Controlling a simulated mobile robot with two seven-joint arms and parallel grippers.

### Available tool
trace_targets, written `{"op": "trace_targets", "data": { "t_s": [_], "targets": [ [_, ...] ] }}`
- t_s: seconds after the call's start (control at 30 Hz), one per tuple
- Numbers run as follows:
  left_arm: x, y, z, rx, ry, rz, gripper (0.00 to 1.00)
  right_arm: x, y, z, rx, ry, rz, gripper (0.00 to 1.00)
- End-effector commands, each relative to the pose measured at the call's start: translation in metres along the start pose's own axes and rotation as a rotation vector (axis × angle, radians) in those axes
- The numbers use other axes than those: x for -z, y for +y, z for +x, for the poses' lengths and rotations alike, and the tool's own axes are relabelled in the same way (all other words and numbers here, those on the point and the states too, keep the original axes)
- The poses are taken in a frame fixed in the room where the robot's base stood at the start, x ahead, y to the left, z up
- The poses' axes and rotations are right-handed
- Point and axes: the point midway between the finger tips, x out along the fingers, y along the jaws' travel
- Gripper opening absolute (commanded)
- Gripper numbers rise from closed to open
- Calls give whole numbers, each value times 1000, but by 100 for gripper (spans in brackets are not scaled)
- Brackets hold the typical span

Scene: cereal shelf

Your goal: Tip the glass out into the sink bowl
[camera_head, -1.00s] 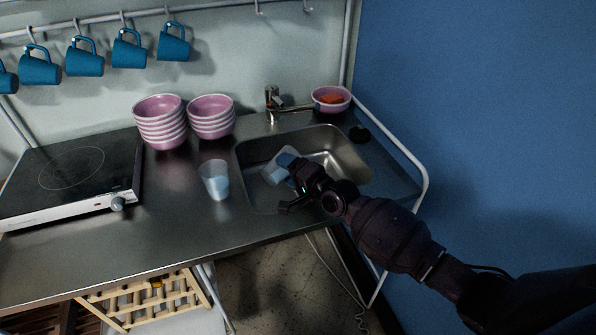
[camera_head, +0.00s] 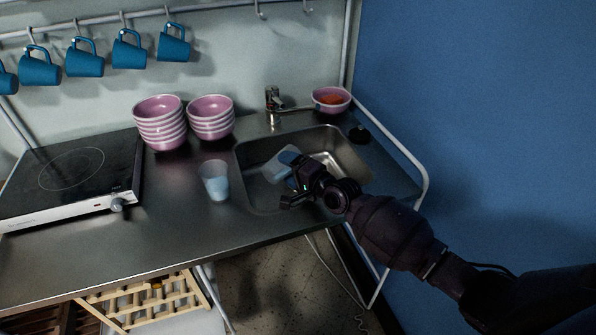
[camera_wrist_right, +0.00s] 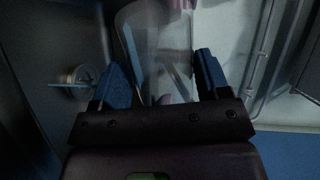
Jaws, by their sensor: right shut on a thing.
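My right gripper (camera_head: 290,171) is over the sink bowl (camera_head: 349,160), shut on a clear glass (camera_head: 279,163). The glass is strongly tilted, with its mouth end pointing left and down into the bowl. In the right wrist view, the glass (camera_wrist_right: 156,40) sits between the two blue finger pads. I cannot tell whether liquid remains in it. A second glass (camera_head: 215,180), bluish in its lower part, stands upright on the counter left of the sink. My left gripper is not in view.
A tap (camera_head: 273,104) stands behind the sink, and a pink bowl (camera_head: 331,99) with something orange is at the back right. Stacked pink bowls (camera_head: 160,122) and a hob (camera_head: 70,180) are left. A white rail (camera_head: 400,150) borders the right side.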

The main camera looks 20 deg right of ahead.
Motion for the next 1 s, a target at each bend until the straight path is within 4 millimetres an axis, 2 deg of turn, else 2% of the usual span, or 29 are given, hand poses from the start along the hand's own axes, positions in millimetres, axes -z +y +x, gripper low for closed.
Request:
{"op": "trace_targets", "data": {
  "t_s": [0.67, 0.8, 0.83, 1.0],
  "targets": [
    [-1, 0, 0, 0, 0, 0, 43, 3, -4, 0, 2, -9, 71, 38],
    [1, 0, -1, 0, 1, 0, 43, -5, 4, 1, 1, 13, -101, 38],
    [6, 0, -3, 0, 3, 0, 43, -9, 0, 0, 1, 18, -135, 38],
    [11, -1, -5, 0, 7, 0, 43, -11, -1, 0, 0, 25, -185, 38]
  ]
}}
